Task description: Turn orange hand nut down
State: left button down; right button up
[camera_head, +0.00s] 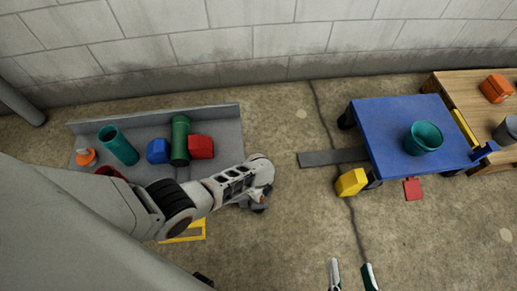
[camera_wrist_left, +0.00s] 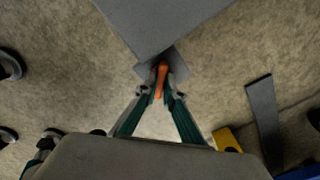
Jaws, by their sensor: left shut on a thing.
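The orange hand nut (camera_wrist_left: 161,79) shows in the left wrist view as an upright orange piece beside the corner of a grey surface, with a small grey plate around it. My left gripper (camera_wrist_left: 162,92) is shut on it, with the green fingers on both sides. In the head view my left wrist hides most of the nut and the fingers, near the right end of the grey bench (camera_head: 228,135). My right gripper (camera_head: 351,268) is at the bottom edge of the head view. Its two fingertips stand apart with bare floor between them.
The bench holds a teal tube (camera_head: 122,148), a green cylinder (camera_head: 180,138), blue and red blocks and an orange-and-white piece. At right stand a blue cart (camera_head: 375,120) with a teal bowl (camera_head: 423,138) and a wooden table (camera_head: 462,90). A yellow block (camera_head: 351,182) and grey strip (camera_head: 330,158) lie between.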

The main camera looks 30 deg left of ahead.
pick_arm(q)
jog(key=m, duration=0.4)
jog(key=shift+a+f+m, duration=0.1)
jog(key=shift+a+m, duration=0.1)
jog(key=shift+m, duration=2)
jog(key=c, duration=2.2)
grip_release()
jog(key=shift+o, duration=0.2)
jog(key=shift+d, duration=0.1)
jog(key=shift+r, duration=3.8)
